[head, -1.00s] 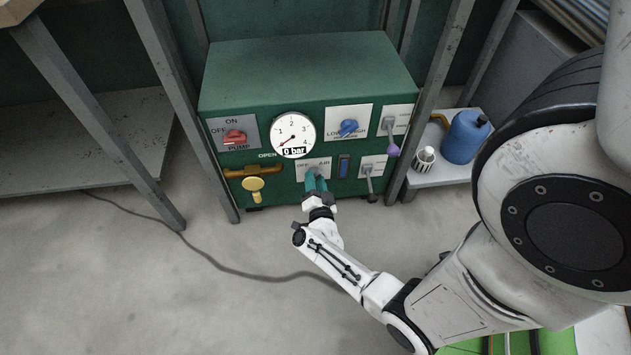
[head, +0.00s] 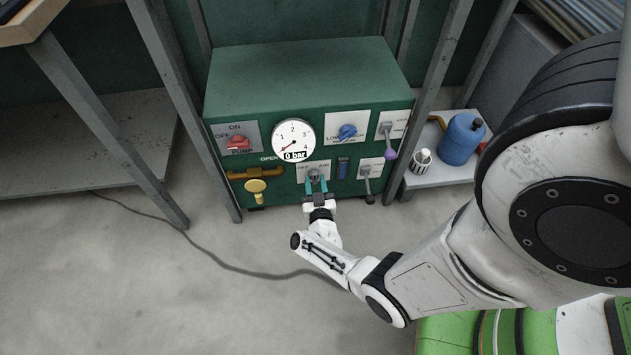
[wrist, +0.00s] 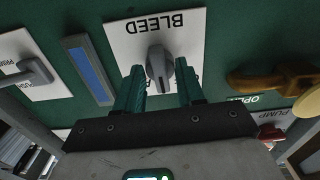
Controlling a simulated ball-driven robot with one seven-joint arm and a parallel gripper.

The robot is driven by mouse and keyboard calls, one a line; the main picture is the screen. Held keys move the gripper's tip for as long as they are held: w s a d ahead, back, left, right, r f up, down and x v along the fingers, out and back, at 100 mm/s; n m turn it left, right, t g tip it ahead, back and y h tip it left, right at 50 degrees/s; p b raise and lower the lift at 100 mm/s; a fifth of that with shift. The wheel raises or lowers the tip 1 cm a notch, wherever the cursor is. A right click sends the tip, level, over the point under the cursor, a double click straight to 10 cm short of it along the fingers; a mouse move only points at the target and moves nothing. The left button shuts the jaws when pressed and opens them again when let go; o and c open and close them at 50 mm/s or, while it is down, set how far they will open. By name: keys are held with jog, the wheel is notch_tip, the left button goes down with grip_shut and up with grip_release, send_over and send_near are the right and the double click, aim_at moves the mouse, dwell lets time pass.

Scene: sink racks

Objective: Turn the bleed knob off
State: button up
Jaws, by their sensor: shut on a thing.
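The bleed knob (wrist: 160,70) is a small grey winged knob on a white plate marked BLEED (wrist: 185,40), which shows upside down in the wrist view. Its wing stands nearly upright there. In the head view, the knob (head: 315,174) sits low on the green panel, below the gauge. My gripper (wrist: 161,75) has its two teal fingers on either side of the knob and is shut on it. In the head view, my gripper (head: 316,183) is at the knob from the front, partly covering the plate.
The gauge (head: 293,140) reads 0 bar. Around the knob are the red pump switch (head: 238,143), brass valve (head: 256,185), blue knob (head: 347,131) and grey levers (head: 366,172). Metal posts flank the green unit (head: 300,75). A blue bottle (head: 461,140) stands right.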

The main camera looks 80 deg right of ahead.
jog(key=n+p, duration=0.1)
jog(key=n, duration=0.3)
jog(key=shift+n, duration=2.2)
jog(key=o, duration=1)
jog(key=shift+o, duration=0.2)
jog(key=shift+p, duration=0.3)
jog(key=p+v, duration=0.3)
jog(key=v, duration=0.8)
jog(key=shift+f+p, duration=0.1)
jog(key=shift+p, duration=0.2)
